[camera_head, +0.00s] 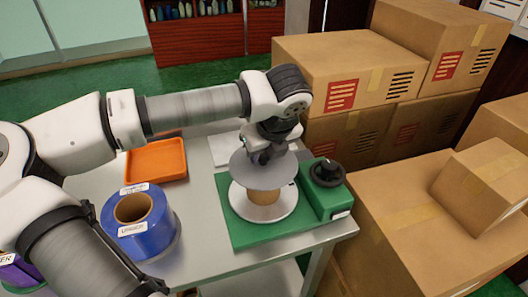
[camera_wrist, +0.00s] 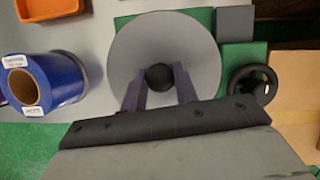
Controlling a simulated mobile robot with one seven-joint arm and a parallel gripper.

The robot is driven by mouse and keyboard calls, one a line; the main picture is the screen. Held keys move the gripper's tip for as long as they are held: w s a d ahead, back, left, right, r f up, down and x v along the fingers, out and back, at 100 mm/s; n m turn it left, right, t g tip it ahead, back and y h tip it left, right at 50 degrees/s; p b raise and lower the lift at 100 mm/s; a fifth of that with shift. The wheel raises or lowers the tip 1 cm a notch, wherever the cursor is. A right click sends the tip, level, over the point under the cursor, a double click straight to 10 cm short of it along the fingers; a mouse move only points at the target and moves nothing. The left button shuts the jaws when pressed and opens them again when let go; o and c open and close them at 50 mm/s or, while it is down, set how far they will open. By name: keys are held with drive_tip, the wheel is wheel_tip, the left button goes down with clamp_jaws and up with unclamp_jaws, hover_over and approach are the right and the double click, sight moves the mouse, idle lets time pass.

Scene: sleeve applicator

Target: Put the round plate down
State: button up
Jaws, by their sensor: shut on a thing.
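The round plate (camera_head: 262,172) is a grey disc with a dark knob at its centre. My gripper (camera_head: 265,152) is shut on this knob and holds the plate roughly level. In the wrist view the plate (camera_wrist: 140,60) fills the middle, and my gripper's fingers (camera_wrist: 160,80) close on the knob from both sides. Below the plate in the head view, a tan cylinder (camera_head: 263,196) stands on a white round base (camera_head: 284,209) of the green applicator (camera_head: 238,231). The plate covers the cylinder's top, so I cannot tell whether they touch.
A blue roll (camera_head: 150,235) stands at the table's front left. An orange tray (camera_head: 157,160) lies behind it. A black handwheel (camera_head: 327,172) rises at the applicator's right. Cardboard boxes (camera_head: 345,65) crowd the right side. Bare grey table (camera_head: 205,240) shows between roll and applicator.

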drive_tip(key=o, duration=1.1)
drive_tip(key=shift+r, duration=0.1)
drive_tip(key=shift+r+p, duration=0.4)
drive_tip(key=shift+p, duration=0.4)
drive_tip(key=b+v, duration=0.2)
drive_tip(key=v, duration=0.9)
drive_tip(key=shift+s+r, duration=0.2)
drive_tip(key=shift+s, duration=0.05)
drive_tip(key=shift+d, duration=0.1)
